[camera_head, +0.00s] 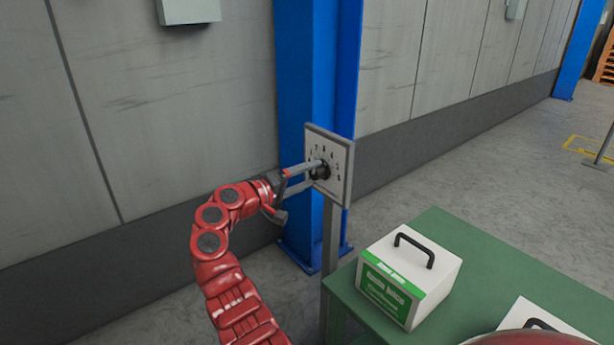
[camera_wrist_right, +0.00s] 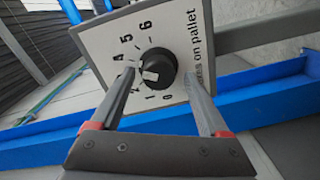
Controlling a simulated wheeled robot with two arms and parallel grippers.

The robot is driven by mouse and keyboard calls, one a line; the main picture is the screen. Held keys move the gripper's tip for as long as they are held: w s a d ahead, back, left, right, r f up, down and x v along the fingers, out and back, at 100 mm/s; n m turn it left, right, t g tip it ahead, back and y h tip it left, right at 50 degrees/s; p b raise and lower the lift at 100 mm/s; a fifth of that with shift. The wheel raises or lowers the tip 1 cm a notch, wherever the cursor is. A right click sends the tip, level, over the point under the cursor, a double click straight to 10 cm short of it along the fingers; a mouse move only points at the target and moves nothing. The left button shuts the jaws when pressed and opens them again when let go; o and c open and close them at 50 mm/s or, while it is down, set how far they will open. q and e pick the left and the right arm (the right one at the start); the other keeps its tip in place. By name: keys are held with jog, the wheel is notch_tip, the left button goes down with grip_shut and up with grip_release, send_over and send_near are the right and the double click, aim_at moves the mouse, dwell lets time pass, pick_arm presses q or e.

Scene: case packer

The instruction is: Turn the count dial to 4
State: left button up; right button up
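The count dial is a black round knob (camera_wrist_right: 161,68) with a white pointer, on a white panel (camera_head: 341,158) fixed to a post. Digits from 0 to 6 curve around the knob in the right wrist view, next to lettering ending in "on pallet". The pointer faces left, toward the 3 and 4 side; the exact digit is hard to tell. My right gripper (camera_head: 314,174) is at the panel. In the wrist view its fingers (camera_wrist_right: 160,72) are apart, one on each side of the knob, with gaps visible. The left fingertip covers part of the scale. My left gripper is not in view.
A blue column (camera_head: 305,80) stands directly behind the panel. A green table (camera_head: 480,245) stands right of the post, with a white and green box (camera_head: 415,262) with a black handle. Another handled box (camera_head: 545,325) is partly cut off at the bottom. Grey wall panels line the back.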

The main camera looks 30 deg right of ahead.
jog(key=s+a+p, duration=0.1)
jog(key=a, duration=1.6)
jog(key=shift+s+a+r, duration=0.2)
jog(key=shift+s+r, duration=0.05)
jog(key=shift+s, duration=0.05)
